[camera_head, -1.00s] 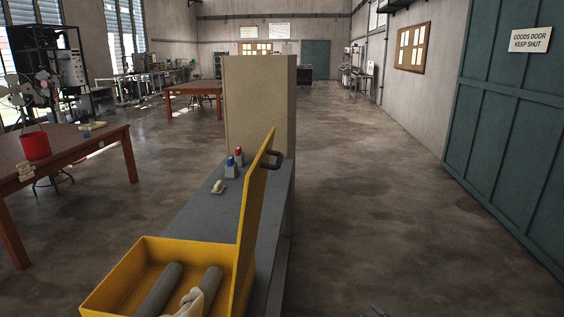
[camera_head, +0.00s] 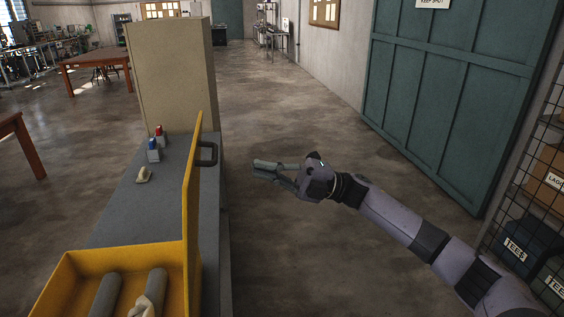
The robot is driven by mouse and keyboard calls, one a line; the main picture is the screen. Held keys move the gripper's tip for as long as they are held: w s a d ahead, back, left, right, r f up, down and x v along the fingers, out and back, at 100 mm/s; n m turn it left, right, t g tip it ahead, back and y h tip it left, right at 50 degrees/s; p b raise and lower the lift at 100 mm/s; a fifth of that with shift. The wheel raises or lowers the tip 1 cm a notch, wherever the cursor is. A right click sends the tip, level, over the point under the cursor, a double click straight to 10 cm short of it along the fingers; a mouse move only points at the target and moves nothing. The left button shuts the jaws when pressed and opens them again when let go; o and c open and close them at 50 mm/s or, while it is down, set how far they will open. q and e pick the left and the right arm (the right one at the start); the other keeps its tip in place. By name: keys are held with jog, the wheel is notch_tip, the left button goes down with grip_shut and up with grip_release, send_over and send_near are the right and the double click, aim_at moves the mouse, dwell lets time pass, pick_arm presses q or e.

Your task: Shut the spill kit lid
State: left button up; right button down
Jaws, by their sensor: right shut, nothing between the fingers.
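The yellow spill kit box (camera_head: 55,287) stands open on the grey bench top, with grey rolls (camera_head: 106,294) and a pale cloth or glove (camera_head: 150,303) inside. Its yellow lid (camera_head: 192,205) stands upright along the box's right side. A dark handle (camera_head: 208,153) sticks out from the lid's right face. My right gripper (camera_head: 256,168) is shut and empty. In the picture it is to the right of the lid handle, apart from it, over the floor beyond the bench edge. My left gripper is not in view.
Small bottles with blue (camera_head: 153,150) and red (camera_head: 160,133) tops and a pale object (camera_head: 143,175) sit on the grey bench (camera_head: 120,215). A tall beige cabinet (camera_head: 172,75) stands behind them. A wire-mesh cage with boxes (camera_head: 548,170) is at the right. The floor between is clear.

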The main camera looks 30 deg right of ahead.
jog(key=p+x, duration=0.3)
jog(key=x, duration=0.4)
jog(key=shift+w, duration=0.15)
jog(key=shift+f, duration=0.1)
